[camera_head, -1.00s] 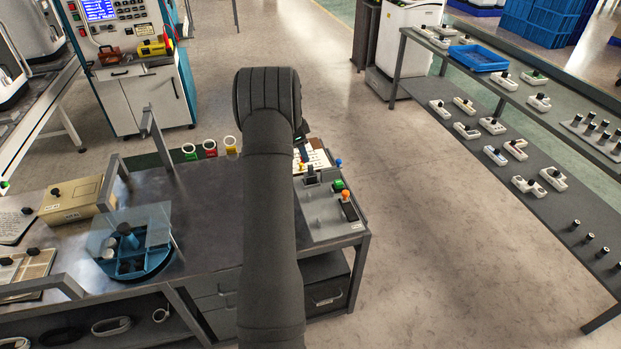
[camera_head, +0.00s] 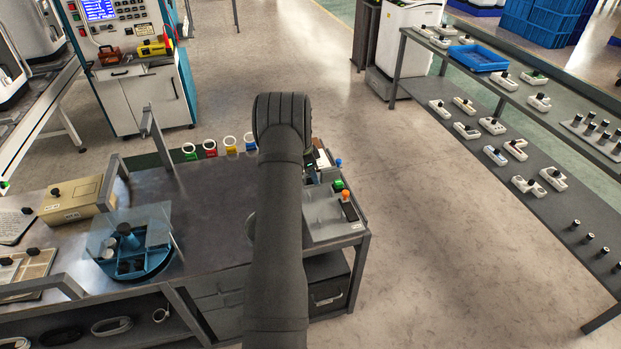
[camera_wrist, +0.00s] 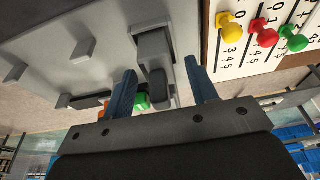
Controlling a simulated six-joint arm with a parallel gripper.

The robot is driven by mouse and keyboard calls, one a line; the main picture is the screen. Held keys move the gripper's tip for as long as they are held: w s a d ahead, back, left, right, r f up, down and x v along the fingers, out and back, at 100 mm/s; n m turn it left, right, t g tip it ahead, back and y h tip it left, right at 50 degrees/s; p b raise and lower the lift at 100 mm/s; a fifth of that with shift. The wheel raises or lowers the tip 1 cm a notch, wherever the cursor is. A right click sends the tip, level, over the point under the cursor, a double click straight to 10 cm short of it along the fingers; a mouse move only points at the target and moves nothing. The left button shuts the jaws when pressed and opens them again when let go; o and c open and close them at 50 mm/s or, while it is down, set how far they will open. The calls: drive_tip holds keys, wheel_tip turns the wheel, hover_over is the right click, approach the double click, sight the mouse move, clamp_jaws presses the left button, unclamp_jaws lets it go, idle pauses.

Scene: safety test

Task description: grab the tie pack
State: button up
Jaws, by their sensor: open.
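I cannot tell for certain which thing is the tie pack. My gripper (camera_wrist: 160,68) is open, its two blue fingers apart in the wrist view. Between and beyond them is a grey block with a dark, rounded grip-like piece (camera_wrist: 158,88) on a light grey panel (camera_wrist: 60,45). I cannot tell whether the fingers touch it. In the head view my arm hides the gripper and part of this panel (camera_head: 320,213), at the bench's right end.
A green piece (camera_head: 337,184) and an orange knob (camera_head: 345,195) stand on the panel. A numbered board with yellow, red and green knobs (camera_wrist: 257,30) is beside my right finger. A blue round tray (camera_head: 165,262) stands left on the bench. Floor right of the bench is clear.

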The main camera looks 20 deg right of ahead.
drive_tip(key=shift+r, duration=0.1)
drive_tip(key=c, duration=1.1)
